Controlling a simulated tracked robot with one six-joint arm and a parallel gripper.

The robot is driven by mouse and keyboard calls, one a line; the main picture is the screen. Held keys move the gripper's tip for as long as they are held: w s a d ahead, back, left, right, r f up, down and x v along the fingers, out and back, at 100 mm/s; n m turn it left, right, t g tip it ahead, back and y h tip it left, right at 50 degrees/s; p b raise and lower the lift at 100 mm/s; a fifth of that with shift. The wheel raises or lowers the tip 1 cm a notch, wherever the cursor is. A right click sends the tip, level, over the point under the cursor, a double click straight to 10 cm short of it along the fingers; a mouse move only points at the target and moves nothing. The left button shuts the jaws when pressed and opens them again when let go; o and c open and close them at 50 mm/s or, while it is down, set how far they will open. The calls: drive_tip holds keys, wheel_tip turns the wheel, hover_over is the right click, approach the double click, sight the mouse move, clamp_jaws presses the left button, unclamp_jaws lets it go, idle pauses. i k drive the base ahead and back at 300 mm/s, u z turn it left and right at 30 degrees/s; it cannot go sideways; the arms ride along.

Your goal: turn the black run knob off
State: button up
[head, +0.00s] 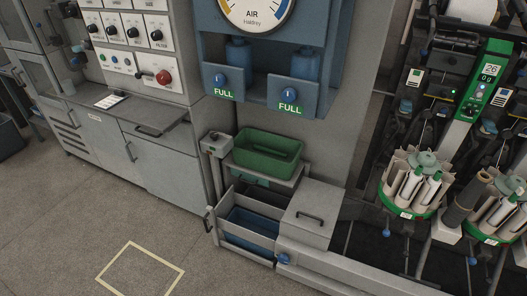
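Several black knobs sit in a row on white plates on the grey control panel (127,50) at the upper left. They include a left knob (92,28), a middle knob (132,32) and a right knob (157,35). Their labels are too small to read, so I cannot tell which one is the run knob or how any of them is set. My gripper is not in view.
A red button (163,77) and small coloured buttons sit below the knobs. A grey worktop (150,118) juts out below the panel. Winder spindles fill the right side. The left floor (60,220) is clear.

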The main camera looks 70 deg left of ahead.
sight(214, 136)
drive_tip(key=u, duration=2.55)
drive_tip(key=i, duration=1)
